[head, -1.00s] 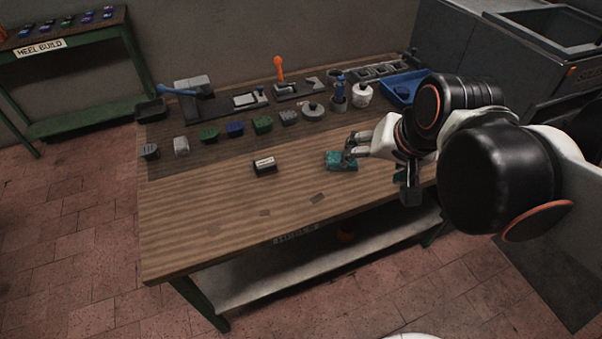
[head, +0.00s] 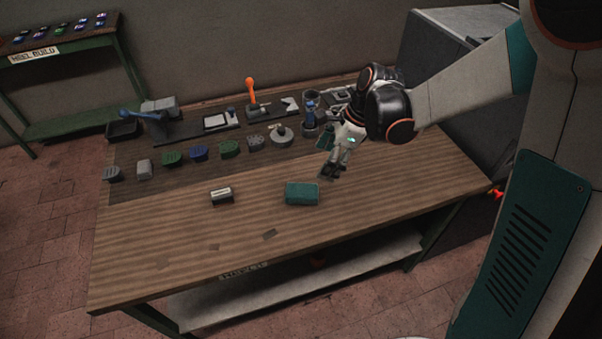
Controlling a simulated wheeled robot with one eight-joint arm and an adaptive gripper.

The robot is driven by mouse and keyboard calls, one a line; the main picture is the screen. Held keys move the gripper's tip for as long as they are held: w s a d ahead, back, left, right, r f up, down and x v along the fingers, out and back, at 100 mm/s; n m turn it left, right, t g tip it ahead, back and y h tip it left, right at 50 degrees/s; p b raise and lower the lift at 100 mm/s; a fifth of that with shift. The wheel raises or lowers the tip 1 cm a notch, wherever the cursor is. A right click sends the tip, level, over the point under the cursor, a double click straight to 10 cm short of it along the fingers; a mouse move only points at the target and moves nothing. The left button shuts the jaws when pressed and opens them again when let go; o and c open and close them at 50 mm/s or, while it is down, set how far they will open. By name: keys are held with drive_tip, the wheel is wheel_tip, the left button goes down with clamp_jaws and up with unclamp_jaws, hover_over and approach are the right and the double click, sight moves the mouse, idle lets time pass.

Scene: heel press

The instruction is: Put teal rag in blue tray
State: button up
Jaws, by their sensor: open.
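The teal rag (head: 302,193), a folded block, lies on the bare wooden front part of the workbench in the head view. It is right of a small box with a white label. My gripper (head: 326,163) is open and empty. It is above and to the right of the rag in the picture, apart from it, with its fingers pointing down and left. The blue tray does not show now; my arm covers the back right of the bench where it stood in the earlier view.
The labelled box (head: 221,196) sits left of the rag. A row of green, blue and grey blocks (head: 198,152) lies behind. A press with an orange lever (head: 251,92) and a blue-handled tool (head: 142,115) stand farther back. The bench (head: 380,205) is clear at front right.

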sight(303, 190)
drive_tip(key=b+x, duration=0.5)
drive_tip(key=x, duration=0.9)
drive_tip(key=shift+w+a+f, duration=0.1)
drive_tip(key=shift+a+f, duration=0.05)
drive_tip(key=shift+a, duration=0.15)
drive_tip(key=shift+f+b, duration=0.25)
drive_tip(key=shift+b, duration=0.25)
drive_tip(key=c, duration=1.1)
drive_tip(key=shift+r, duration=0.1)
drive_tip(key=shift+c, duration=0.2)
